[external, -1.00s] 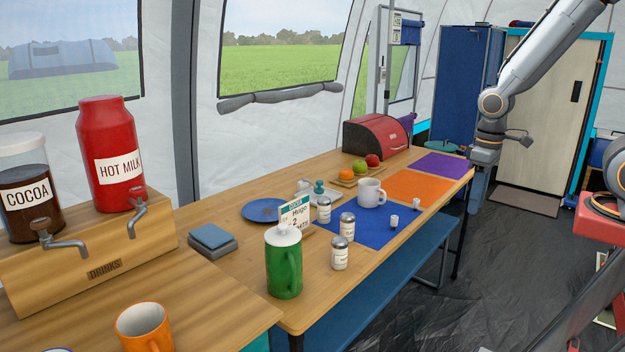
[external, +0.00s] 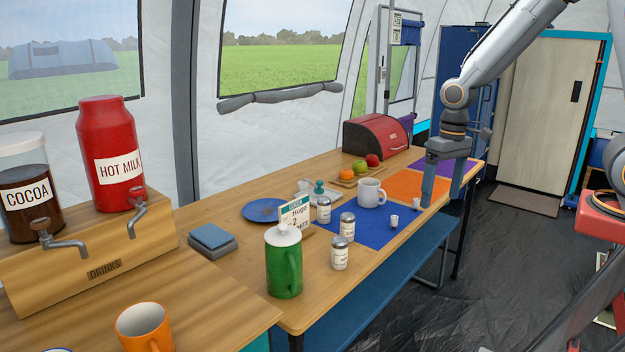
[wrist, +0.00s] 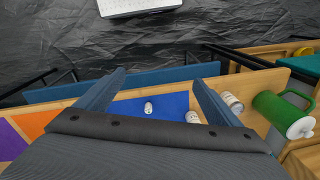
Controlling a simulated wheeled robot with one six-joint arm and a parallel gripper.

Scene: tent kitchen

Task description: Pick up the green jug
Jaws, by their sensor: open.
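The green jug (external: 284,268) with a white lid stands upright near the front corner of the wooden table. It also shows in the wrist view (wrist: 277,107) at the right, outside my fingers. My gripper (external: 440,198) hangs over the far front edge of the table, fingers pointing down, open and empty. In the wrist view my gripper (wrist: 157,85) has its two fingers wide apart. The jug is well apart from it, toward the near end of the table.
Several shakers, one of them here (external: 339,253), stand beside the jug near a sign card (external: 296,215). A white mug (external: 370,192) stands on the blue mat (external: 380,232). A blue bench (external: 380,285) runs along the table front. An orange mug (external: 145,328) stands nearer.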

